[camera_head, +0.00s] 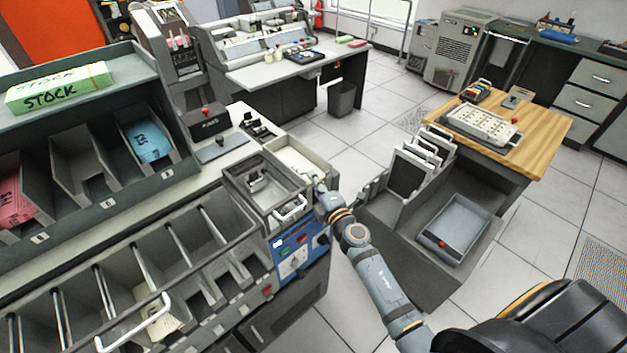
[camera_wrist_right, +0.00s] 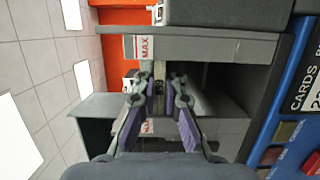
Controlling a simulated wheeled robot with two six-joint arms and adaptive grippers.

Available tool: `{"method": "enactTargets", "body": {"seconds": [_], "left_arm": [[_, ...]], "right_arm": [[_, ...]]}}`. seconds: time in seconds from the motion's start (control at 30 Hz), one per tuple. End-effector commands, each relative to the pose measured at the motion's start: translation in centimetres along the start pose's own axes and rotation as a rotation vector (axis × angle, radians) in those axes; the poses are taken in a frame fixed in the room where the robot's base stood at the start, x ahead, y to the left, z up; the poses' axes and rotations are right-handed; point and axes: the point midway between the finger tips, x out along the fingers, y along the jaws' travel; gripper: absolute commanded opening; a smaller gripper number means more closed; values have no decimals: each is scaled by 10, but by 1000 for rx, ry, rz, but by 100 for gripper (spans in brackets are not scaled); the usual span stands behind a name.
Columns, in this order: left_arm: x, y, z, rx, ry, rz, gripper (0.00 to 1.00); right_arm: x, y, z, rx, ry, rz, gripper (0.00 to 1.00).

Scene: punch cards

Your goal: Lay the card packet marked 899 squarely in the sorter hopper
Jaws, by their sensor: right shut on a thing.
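The sorter hopper (camera_head: 272,147) is at the back right end of the grey sorter, with a pale cream surface showing inside it. In the right wrist view a grey hopper wall (camera_wrist_right: 225,47) with red MAX labels stands just ahead. My right gripper (camera_head: 318,183) is at the hopper's near right edge. In the wrist view its two purple-padded fingers are closed on a narrow tan edge with dark marks (camera_wrist_right: 159,74), which looks like the card packet. I cannot read its number clearly, nor tell whether it rests on the hopper floor. My left gripper is not in view.
A card rack at left holds a pink packet (camera_head: 20,195), a blue packet (camera_head: 147,141) and a green STOCK box (camera_head: 60,87) on top. Sorter pockets (camera_head: 130,270) run along the front left. A wooden-topped table (camera_head: 545,130) and a black chair (camera_head: 560,315) are at right.

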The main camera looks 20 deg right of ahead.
Motion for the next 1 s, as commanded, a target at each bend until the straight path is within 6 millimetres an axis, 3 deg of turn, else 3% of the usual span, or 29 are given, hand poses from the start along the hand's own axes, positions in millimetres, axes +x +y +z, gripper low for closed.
{"method": "enactTargets", "body": {"seconds": [0.03,0.4,0.97,1.0], "left_arm": [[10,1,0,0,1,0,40],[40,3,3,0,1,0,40],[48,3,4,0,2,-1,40],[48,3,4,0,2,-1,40]], "right_arm": [[0,-9,0,0,0,1,0],[0,-41,0,-1,0,1,0],[0,-49,0,0,0,1,0],[0,-49,0,0,0,1,14]]}}
